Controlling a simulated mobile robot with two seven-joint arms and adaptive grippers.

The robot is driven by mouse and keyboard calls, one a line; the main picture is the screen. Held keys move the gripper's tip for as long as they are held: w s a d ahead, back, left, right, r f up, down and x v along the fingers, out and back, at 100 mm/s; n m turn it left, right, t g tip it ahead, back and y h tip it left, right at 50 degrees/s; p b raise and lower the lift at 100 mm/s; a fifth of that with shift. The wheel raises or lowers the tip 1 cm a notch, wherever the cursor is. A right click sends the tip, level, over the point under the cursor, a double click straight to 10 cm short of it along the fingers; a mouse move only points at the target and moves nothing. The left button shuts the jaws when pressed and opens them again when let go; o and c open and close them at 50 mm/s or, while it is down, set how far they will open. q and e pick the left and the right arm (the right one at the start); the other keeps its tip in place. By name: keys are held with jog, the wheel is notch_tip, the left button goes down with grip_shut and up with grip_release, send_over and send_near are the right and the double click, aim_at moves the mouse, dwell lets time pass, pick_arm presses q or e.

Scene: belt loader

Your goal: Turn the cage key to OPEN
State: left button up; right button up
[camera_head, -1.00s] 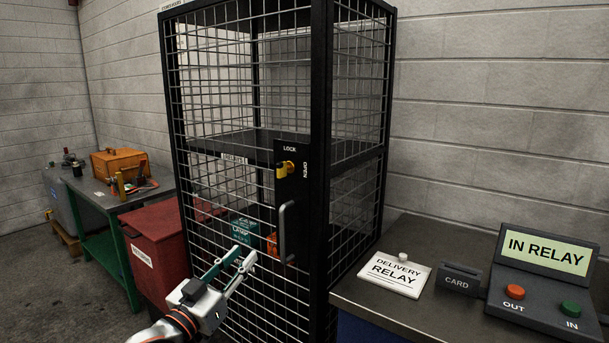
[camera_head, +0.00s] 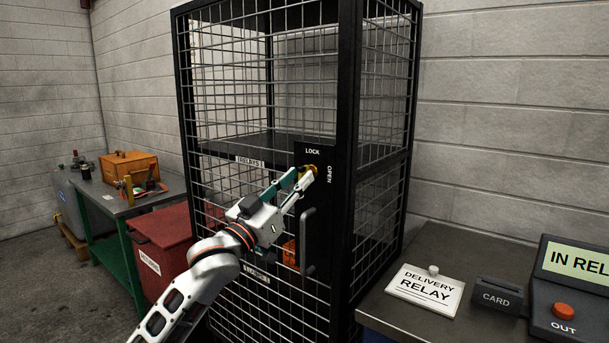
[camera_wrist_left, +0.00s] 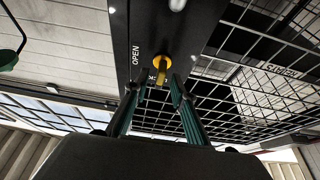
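The yellow cage key (camera_head: 313,168) sits in the black lock plate (camera_head: 326,205) on the cage door, just below the word LOCK. OPEN is printed sideways to its right. In the left wrist view the yellow key (camera_wrist_left: 161,64) shows on the plate beside OPEN. My left gripper (camera_head: 304,176) is at the key, its fingertips overlapping the key's lower left side in the head view. In the wrist view the left gripger's fingers (camera_wrist_left: 158,88) are apart, one on each side of the key, with gaps visible. My right gripper is not in view.
The door handle (camera_head: 308,240) stands out below the lock. The mesh cage (camera_head: 347,130) fills the middle. A grey counter (camera_head: 440,240) at right holds the delivery relay card (camera_head: 426,289) and a card reader (camera_head: 497,294). A red bin (camera_head: 165,240) stands left of the cage.

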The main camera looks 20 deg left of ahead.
pick_arm(q)
jog(key=shift+x, duration=1)
jog(key=shift+w+d+r, duration=0.15)
jog(key=shift+w+r, duration=0.05)
jog(key=shift+w, duration=0.25)
